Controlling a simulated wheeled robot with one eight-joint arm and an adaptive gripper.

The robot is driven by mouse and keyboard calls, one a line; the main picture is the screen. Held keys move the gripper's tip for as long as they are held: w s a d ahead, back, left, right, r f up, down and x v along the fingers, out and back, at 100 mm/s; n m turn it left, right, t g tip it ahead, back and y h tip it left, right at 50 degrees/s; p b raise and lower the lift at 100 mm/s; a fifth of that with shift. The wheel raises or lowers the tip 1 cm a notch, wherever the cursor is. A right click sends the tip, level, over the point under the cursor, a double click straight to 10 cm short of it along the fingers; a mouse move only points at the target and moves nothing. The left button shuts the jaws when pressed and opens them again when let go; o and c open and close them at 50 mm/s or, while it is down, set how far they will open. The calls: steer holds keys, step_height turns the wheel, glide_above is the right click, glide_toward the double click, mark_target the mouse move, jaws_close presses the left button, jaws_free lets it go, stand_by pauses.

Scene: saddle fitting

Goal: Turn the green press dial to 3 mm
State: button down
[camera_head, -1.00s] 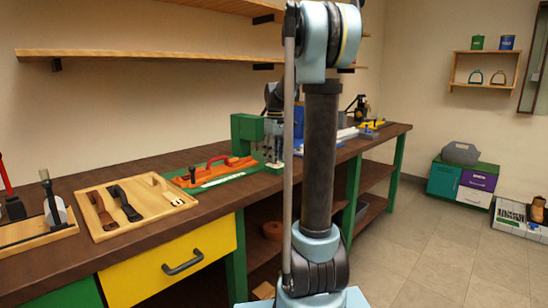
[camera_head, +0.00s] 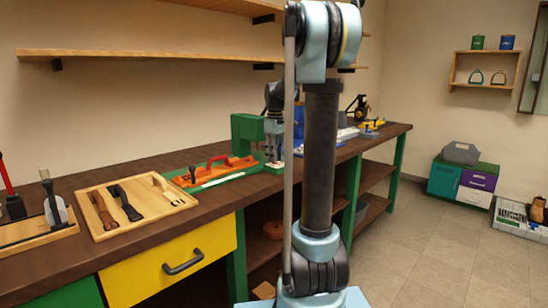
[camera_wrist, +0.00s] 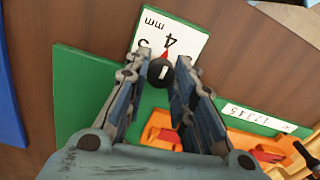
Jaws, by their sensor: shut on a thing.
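The green press (camera_head: 247,129) stands on the workbench, partly hidden behind my arm. In the wrist view its dial shows as a small round black knob (camera_wrist: 160,72) with a white mark. A white scale card (camera_wrist: 166,36) lies just beyond the knob, with "mm" and a 4 upside down in this view. A red pointer tip sits by the 4; the figures on either side are partly hidden by my fingers. My gripper (camera_wrist: 160,76) has its fingertips on both sides of the knob and is shut on it.

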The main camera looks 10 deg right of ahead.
steer(key=shift+w+m, duration=0.1)
steer(key=shift+m, duration=0.3)
steer(key=m, duration=0.5)
steer(key=shift+d+m, duration=0.1)
steer(key=shift+m, duration=0.2)
steer(key=m, duration=0.5)
steer(key=shift+m, duration=0.3)
steer(key=c, duration=1.3)
jaws_free()
step_height(320, 180, up, 12)
steer(key=shift+d+f, duration=0.1)
